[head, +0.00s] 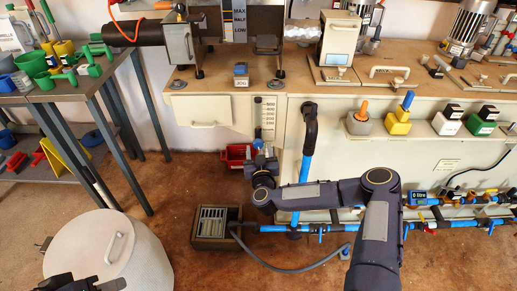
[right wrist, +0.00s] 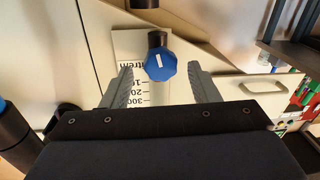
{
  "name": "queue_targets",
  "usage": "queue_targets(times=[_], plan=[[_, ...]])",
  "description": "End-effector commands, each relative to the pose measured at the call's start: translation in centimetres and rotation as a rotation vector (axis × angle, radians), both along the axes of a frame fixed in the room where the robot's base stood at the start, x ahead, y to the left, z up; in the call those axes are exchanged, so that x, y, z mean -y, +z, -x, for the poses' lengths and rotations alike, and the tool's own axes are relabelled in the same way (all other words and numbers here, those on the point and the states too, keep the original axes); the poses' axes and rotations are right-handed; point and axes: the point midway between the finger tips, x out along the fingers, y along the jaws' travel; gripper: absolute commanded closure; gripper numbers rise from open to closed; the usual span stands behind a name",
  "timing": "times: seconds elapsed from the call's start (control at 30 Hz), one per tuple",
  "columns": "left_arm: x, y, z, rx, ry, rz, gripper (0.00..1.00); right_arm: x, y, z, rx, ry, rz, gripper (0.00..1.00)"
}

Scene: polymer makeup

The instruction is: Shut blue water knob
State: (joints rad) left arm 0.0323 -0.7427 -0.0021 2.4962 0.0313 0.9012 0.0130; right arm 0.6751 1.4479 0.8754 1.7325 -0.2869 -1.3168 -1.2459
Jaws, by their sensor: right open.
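The blue water knob (right wrist: 160,66) shows in the right wrist view as a faceted blue cap with a short white line. It sits on a black stem in front of a white scale panel with numbers. My right gripper (right wrist: 159,88) is open, with one grey finger on each side of the knob and a gap to both. In the head view my right gripper (head: 262,160) is low in front of the cabinet, below the scale panel (head: 266,115); the knob is hard to make out there. A dark part, apparently my left gripper (head: 88,284), shows at the bottom left edge; its fingers are unclear.
A red bin (head: 236,155) and a drain box (head: 207,242) are on the floor. A pale round drum (head: 95,255) stands at front left. Blue pipes (head: 440,226) run low at right.

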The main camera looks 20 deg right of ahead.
Motion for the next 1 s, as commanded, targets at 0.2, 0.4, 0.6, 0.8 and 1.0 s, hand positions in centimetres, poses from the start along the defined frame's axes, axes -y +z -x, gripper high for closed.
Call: queue_targets(times=[0.2, 0.4, 0.6, 0.8, 1.0], plan=[[0.0, -0.3, 0.0, 0.000, 0.000, 0.000, 0.64, 0.3, 0.0, -1.8, 0.000, 0.000, 0.000, 0.45], [0.0, -0.2, 0.0, 0.000, 0.000, 0.000, 0.64, 0.3, 0.0, -2.0, 0.000, 0.003, 0.000, 0.45], [0.0, -0.2, 0.0, 0.000, 0.000, 0.000, 0.64, 0.3, 0.0, -2.0, 0.000, 0.003, 0.000, 0.62], [0.0, -0.2, 0.0, 0.000, 0.000, 0.000, 0.64, 0.3, 0.0, -2.0, 0.000, 0.003, 0.000, 0.88], [0.0, -0.4, 0.0, 0.000, 0.000, 0.000, 0.64, 0.3, 0.0, -2.0, 0.003, 0.004, -0.010, 0.89]])
